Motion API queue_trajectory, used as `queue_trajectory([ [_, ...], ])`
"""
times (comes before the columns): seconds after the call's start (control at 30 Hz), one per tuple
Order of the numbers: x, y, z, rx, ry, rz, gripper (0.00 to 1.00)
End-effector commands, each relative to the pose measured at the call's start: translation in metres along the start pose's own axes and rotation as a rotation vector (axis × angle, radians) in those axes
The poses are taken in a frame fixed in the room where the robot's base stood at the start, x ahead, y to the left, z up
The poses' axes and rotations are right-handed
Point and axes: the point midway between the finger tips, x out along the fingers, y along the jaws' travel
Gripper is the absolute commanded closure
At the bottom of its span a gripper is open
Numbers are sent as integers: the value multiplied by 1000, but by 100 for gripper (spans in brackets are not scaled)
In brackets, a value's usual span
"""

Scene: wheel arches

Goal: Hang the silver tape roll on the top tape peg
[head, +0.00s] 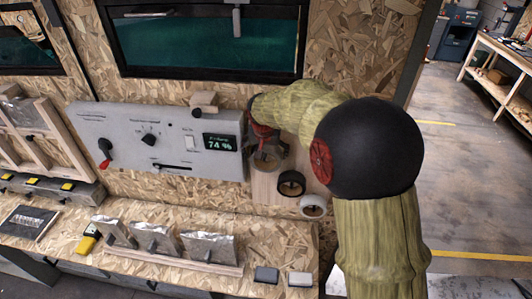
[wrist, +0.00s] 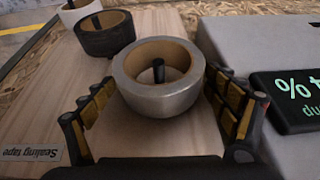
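The silver tape roll (wrist: 160,100) has a brown cardboard core and sits around a dark peg (wrist: 158,71) on the wooden board; the peg tip shows inside its hole. In the head view the roll (head: 266,163) is partly hidden below my gripper (head: 264,147), on the uppermost spot of the board. In the wrist view my gripper (wrist: 164,78) has its fingers spread on either side of the roll, very close to its left side and with a small gap at right. I cannot tell whether the roll lies flat against the board.
A black roll (head: 291,183) and a white roll (head: 312,206) hang on lower pegs. A grey control panel (head: 165,165) with a display is just left of the board. A "Sealing Tape" label (wrist: 32,154) is on the board. A ledge with pouches (head: 160,245) stands below.

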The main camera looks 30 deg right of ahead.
Motion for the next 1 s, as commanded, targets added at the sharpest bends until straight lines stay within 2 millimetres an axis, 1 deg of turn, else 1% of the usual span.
queue_trajectory([
  [0.03,0,0,0,0,1,0,8],
  [0.17,-1,0,-1,0,2,-1,0],
  [0.47,-1,0,-1,0,1,-1,0],
  [0.57,-4,0,-1,0,2,-1,0],
  [0.67,-13,-1,-2,0,5,-3,0],
  [0.77,-30,-1,-2,0,6,-3,0],
  [1.0,-79,-1,-2,0,5,-2,0],
])
